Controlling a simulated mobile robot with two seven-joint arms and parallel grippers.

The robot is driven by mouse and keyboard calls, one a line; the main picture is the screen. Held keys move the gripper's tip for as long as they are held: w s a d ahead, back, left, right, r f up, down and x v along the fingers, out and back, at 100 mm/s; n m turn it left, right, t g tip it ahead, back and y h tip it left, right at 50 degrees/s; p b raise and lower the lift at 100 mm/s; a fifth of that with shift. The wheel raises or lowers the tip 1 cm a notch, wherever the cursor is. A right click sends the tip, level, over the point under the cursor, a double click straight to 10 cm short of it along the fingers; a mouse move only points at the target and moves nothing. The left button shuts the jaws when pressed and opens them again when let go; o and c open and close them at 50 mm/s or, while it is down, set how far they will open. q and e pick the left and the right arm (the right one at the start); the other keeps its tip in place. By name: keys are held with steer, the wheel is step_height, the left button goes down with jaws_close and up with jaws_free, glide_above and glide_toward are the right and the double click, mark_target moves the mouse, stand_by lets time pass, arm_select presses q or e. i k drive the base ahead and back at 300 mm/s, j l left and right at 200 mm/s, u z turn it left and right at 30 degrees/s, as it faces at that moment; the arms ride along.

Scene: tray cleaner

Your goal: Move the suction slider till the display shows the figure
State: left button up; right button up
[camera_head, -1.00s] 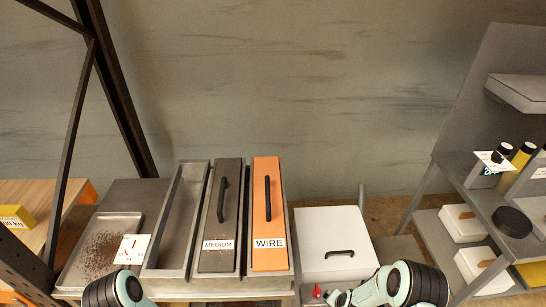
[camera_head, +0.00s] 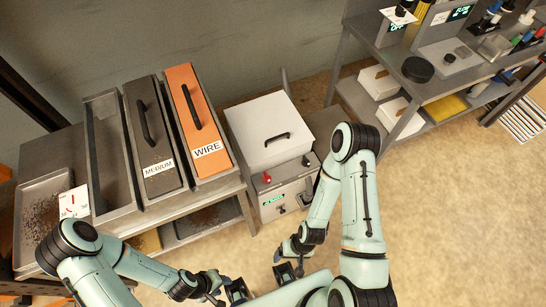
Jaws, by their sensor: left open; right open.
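A grey unit (camera_head: 290,190) with a white lidded box on top has a small lit green display (camera_head: 273,200) on its front; its figure is too small to read. A red knob (camera_head: 267,178) and a black knob (camera_head: 306,160) sit above the display. Small dark fittings are below it. I cannot tell which part is the suction slider. Two more green displays, one seeming to read OFF (camera_head: 397,27) and another (camera_head: 460,12), are on the right shelf. My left gripper (camera_head: 238,291) and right gripper (camera_head: 288,271) are open, low in front of the unit, touching nothing visible.
Left of the unit stand an orange WIRE case (camera_head: 190,85), a dark MEDIUM case (camera_head: 140,120) and an empty grey tray (camera_head: 103,130). A tray with brown crumbs (camera_head: 30,190) is at far left. Floor to the right is open.

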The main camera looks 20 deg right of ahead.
mark_target(282, 210)
steer(key=k+j+z, duration=0.15)
steer(key=k+z, duration=0.15)
steer(key=z, duration=0.15)
steer(key=k+z, duration=0.3)
steer(key=z, duration=0.15)
steer(key=k+l+u, duration=0.15)
steer(key=k+l, duration=0.15)
steer(key=k+l+u, duration=0.15)
steer(key=k, duration=0.35)
steer(key=k+l+u, duration=0.2)
steer(key=k, duration=0.25)
steer(key=l, duration=0.1)
